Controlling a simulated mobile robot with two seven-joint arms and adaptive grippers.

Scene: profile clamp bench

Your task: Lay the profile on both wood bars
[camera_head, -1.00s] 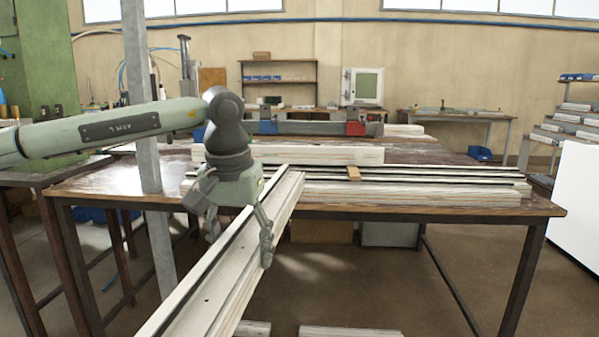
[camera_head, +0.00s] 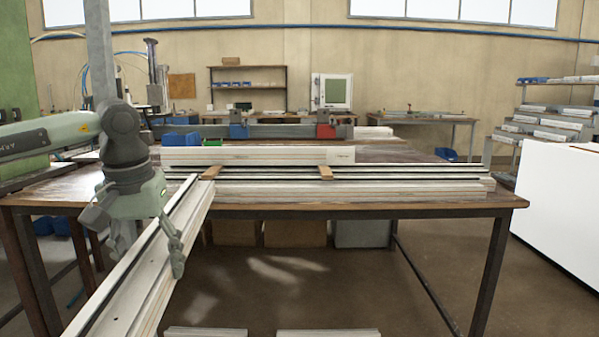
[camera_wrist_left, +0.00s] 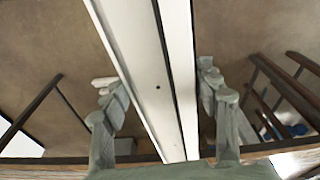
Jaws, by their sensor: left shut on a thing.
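The profile (camera_head: 150,270) is a long white bar with dark lines along it. It slants from the lower left up to the bench's front edge. My left gripper (camera_head: 150,243) is shut on it, one finger showing on its right side. In the left wrist view the profile (camera_wrist_left: 158,85) runs between the two fingers of the gripper (camera_wrist_left: 156,82). Two small brown wood bars, one left (camera_head: 211,172) and one right (camera_head: 325,172), lie across the dark-and-light strips on the bench. The profile's far end is just left of the left bar; whether they touch is unclear. My right gripper is out of view.
The bench (camera_head: 400,208) carries stacked pale profiles (camera_head: 350,190) along its front and a taller pale block (camera_head: 258,155) behind the bars. A white panel (camera_head: 555,205) stands at the right.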

